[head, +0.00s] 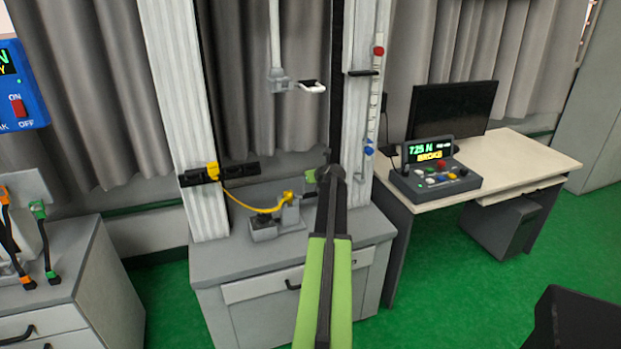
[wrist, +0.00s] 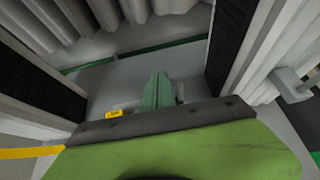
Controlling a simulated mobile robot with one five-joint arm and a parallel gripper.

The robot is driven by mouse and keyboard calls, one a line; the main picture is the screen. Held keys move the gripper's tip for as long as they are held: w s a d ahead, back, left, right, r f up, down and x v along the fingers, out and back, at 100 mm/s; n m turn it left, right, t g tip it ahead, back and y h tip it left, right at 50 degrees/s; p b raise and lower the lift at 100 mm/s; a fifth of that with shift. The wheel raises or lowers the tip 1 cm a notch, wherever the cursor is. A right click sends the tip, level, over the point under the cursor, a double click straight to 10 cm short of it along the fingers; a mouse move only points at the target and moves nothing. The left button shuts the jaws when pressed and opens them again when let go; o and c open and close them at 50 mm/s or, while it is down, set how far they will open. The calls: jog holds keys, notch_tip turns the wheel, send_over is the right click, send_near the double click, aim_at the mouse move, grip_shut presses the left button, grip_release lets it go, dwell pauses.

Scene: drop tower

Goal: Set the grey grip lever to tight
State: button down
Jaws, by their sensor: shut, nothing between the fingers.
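My gripper (wrist: 162,82) shows in the wrist view as green fingers closed together, with nothing between them. In the head view my green arm reaches over the grey cabinet, and its black joint hides most of the gripper. A grey clamp (head: 278,80) hangs on a white rod between the tower posts, with a pale, dark-edged piece (head: 312,87) sticking out to its right. A grey clamp fitting also shows at the right of the wrist view (wrist: 294,84), apart from the fingers. I cannot tell which part is the grip lever, or its setting.
The grey cabinet (head: 215,262) carries a small block with a yellow cable (head: 262,208). White posts (head: 180,110) stand at both sides of the tower. Green floor lies open between the furniture.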

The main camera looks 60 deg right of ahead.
jog(key=shift+w+f, duration=0.1)
jog(key=shift+a, duration=0.1)
jog(key=s+a+r+p, duration=0.3)
jog(key=s+r+p, duration=0.1)
jog(key=r+p, duration=0.6)
jog(key=shift+r+p, duration=0.3)
jog(key=shift+p, duration=0.05)
jog(key=shift+s+a, duration=0.1)
jog(key=shift+s, duration=0.05)
